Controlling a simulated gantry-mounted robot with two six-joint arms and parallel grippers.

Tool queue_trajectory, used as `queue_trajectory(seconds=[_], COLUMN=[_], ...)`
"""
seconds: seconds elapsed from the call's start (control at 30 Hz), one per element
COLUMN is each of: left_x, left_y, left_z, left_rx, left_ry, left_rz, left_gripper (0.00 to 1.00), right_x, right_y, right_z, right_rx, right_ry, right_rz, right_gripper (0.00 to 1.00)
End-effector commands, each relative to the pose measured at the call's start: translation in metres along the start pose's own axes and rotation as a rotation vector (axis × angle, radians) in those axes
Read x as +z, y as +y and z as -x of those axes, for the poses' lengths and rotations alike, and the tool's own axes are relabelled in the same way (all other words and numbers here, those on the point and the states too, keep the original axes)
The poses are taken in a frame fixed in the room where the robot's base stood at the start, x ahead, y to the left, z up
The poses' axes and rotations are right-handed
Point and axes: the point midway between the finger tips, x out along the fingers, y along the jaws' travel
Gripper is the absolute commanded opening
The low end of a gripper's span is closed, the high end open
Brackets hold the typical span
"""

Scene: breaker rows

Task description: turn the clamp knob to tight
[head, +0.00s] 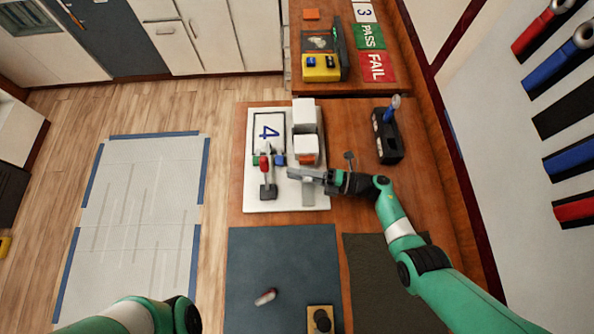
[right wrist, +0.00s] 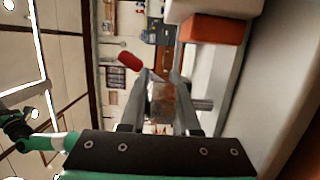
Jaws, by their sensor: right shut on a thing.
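A grey block (head: 308,193) sits at the plate's lower right. My right gripper (head: 299,174) reaches over the plate above this block. In the right wrist view its fingers (right wrist: 163,88) are shut on a small brownish-grey piece (right wrist: 163,104), apparently the clamp knob. A short metal rod (right wrist: 203,104) shows beside it. My left gripper is out of view.
A white housing with an orange block (head: 306,150) stands just behind my right gripper. A black holder (head: 388,143) with a blue-handled tool is to the right. A dark blue mat (head: 270,250) in front holds a small red-and-white item (head: 265,297).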

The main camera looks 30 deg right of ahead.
Motion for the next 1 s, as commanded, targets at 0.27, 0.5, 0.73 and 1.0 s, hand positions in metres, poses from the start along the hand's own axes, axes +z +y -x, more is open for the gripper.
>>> queue_trajectory(seconds=[0.27, 0.5, 0.73, 1.0], left_x=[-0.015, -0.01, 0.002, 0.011], left_y=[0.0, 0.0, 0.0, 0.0], left_z=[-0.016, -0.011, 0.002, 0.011], left_rx=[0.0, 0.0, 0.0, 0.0], left_ry=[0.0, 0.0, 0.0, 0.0], left_rz=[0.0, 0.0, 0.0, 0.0], left_gripper=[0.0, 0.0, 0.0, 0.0], right_x=[0.005, 0.011, 0.016, 0.019], right_y=[0.002, -0.002, -0.003, -0.002], right_z=[0.001, 0.002, 0.004, 0.007], right_rx=[-0.001, 0.001, 0.003, 0.002], right_ry=[-0.251, -0.462, -0.618, -0.719], right_rz=[-0.002, -0.001, -0.001, -0.003], right_gripper=[0.0, 0.0, 0.0, 0.0])
